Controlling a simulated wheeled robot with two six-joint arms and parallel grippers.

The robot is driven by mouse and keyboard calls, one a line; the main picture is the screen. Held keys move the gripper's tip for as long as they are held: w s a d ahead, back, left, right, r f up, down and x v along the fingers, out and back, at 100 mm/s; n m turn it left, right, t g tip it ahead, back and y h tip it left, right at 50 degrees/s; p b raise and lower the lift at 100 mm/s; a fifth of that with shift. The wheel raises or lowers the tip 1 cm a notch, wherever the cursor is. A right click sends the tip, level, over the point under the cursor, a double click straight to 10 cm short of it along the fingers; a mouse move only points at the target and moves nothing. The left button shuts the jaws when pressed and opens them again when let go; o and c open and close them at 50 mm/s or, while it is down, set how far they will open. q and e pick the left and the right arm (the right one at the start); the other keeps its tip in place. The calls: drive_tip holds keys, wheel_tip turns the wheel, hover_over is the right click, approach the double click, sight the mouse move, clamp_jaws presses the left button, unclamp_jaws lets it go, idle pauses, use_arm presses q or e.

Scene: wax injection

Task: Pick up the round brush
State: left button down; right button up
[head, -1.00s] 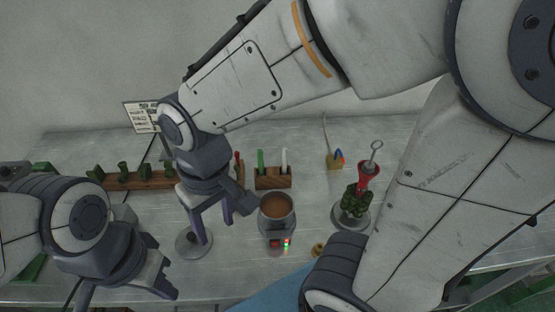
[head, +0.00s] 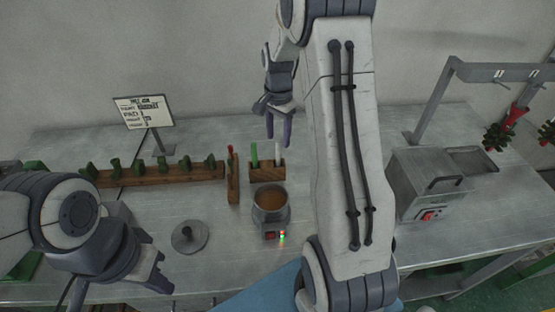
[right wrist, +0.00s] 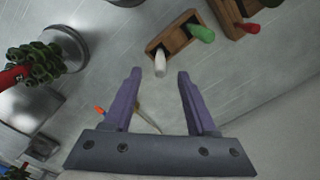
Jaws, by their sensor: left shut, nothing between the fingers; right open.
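No tool is clearly recognisable as the round brush. In the right wrist view, a thin tan stick (right wrist: 149,118) and a small orange tip (right wrist: 99,109) show partly behind my right gripper (right wrist: 158,73); they may belong to it. My right gripper is open and empty, its fingertips near a white handle (right wrist: 160,63) in a wooden holder (right wrist: 173,40). In the head view, my right gripper (head: 278,138) hangs fingers down above that holder (head: 266,174), with a green handle (head: 254,155) beside the white one. My left gripper (head: 160,277) is shut and empty at lower left.
A pot of brown wax (head: 270,203) stands in front of the holder. A long wooden rack (head: 160,176) with green pieces and a red-handled tool (head: 231,163) are left of it. A round metal stand (head: 189,238) and a grey box machine (head: 427,184) flank the pot. My right arm hides the table behind it.

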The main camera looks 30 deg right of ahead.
drive_tip(key=p, duration=0.2)
hover_over(278, 166)
drive_tip(key=f, duration=0.6)
drive_tip(key=shift+w+d+f, duration=0.2)
drive_tip(key=shift+w+f, duration=0.1)
drive_tip(key=shift+f, duration=0.05)
drive_tip(key=shift+c, duration=0.3)
clamp_jaws()
